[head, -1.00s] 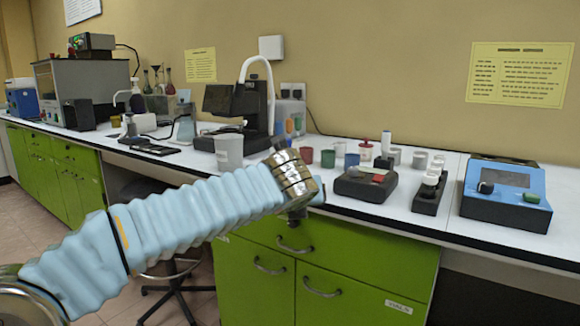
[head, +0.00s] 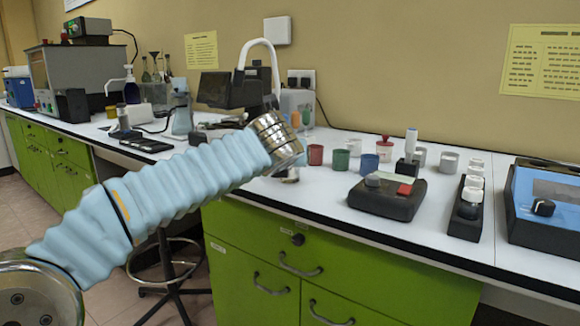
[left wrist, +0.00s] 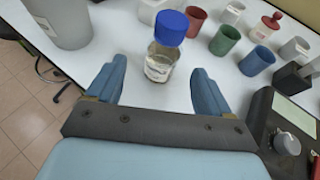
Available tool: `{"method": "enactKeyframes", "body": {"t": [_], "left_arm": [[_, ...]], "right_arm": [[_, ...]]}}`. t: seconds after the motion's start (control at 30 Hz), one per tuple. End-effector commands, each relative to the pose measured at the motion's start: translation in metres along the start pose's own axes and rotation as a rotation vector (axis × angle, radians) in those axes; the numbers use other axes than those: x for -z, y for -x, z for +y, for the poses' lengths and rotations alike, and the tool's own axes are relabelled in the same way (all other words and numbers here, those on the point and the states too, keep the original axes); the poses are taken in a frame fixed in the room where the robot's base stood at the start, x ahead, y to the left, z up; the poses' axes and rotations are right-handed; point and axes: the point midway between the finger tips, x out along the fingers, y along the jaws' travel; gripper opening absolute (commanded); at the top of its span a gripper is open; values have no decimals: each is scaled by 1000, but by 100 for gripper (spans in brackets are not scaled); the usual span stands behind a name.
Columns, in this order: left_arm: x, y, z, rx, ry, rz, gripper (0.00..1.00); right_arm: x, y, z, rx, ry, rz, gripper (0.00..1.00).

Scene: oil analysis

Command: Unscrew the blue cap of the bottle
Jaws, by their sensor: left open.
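The bottle (left wrist: 159,63) is clear with a pale label and a blue cap (left wrist: 171,27). It stands upright on the white bench top in the left wrist view. My left gripper (left wrist: 159,66) is open, with its two blue fingers pointing towards the bottle, one on each side in the picture. Nothing is held, and I cannot tell whether the bottle is between the fingertips or just beyond them. In the head view my left arm comes in from the left and covers the bottle and most of the gripper. My right gripper is not in view.
A red cup (head: 315,155), a green cup (head: 340,160) and a blue cup (head: 369,164) stand near the bottle. A black device (head: 387,200) sits to their right. A large grey beaker (left wrist: 60,22) stands left of the bottle. The bench's front edge is close.

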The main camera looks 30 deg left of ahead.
Motion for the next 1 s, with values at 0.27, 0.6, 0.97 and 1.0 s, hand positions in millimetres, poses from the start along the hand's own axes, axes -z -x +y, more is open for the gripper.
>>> {"method": "enactKeyframes", "body": {"t": [0.27, 0.6, 0.97, 1.0], "left_arm": [[0, -38, 0, -1, 0, 0, 81], [-6, -84, -6, -1, 0, 0, 81], [-5, -91, -6, 0, 1, -1, 71], [-5, -91, -6, 0, 1, -1, 65]], "right_arm": [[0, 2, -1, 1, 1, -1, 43], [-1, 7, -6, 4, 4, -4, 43], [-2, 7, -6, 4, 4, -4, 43], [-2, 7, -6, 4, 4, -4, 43]]}}
